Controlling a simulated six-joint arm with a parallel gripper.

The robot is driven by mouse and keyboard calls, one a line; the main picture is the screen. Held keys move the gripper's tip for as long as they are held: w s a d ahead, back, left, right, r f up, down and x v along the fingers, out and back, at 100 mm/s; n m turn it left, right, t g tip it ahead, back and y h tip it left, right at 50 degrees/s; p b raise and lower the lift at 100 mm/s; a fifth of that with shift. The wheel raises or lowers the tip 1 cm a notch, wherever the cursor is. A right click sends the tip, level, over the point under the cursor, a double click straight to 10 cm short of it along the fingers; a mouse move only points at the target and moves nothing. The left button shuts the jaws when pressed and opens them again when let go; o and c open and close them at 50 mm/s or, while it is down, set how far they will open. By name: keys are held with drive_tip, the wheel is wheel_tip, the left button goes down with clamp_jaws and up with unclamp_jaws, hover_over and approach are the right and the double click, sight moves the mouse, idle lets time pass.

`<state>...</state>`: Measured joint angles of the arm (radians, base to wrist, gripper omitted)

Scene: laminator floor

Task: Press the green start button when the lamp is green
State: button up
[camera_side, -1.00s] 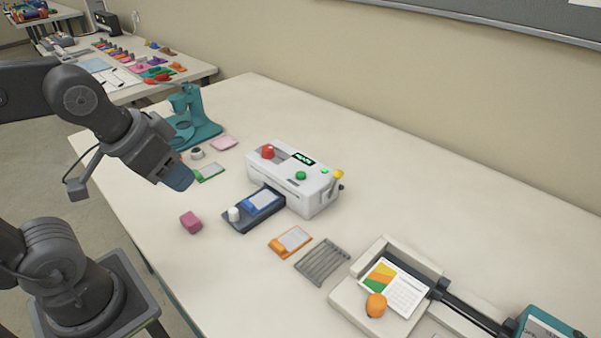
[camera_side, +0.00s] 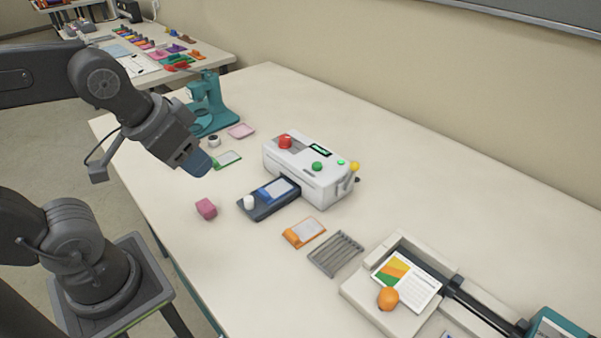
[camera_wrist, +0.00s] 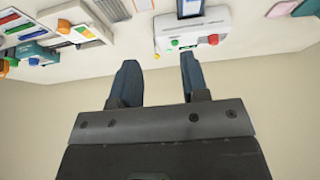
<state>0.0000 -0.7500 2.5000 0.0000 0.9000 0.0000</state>
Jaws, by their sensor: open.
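The white laminator (camera_side: 300,183) stands mid-table with a round green start button (camera_side: 317,167) on top. A small lamp (camera_side: 341,162) to the right of the button looks green. A red button (camera_side: 285,141) and a small dark display (camera_side: 320,150) are also on top. My gripper (camera_side: 197,163) is in the air to the left of the laminator, apart from it. In the wrist view my gripper (camera_wrist: 158,70) is open and empty, its blue fingers spread. The green start button (camera_wrist: 175,43) shows upside down beyond the fingertips there.
A blue pouch (camera_side: 279,190) lies on the dark tray at the laminator's front. A yellow knob (camera_side: 354,166) sits at its right end.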

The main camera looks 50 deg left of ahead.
clamp_jaws()
idle(1.6)
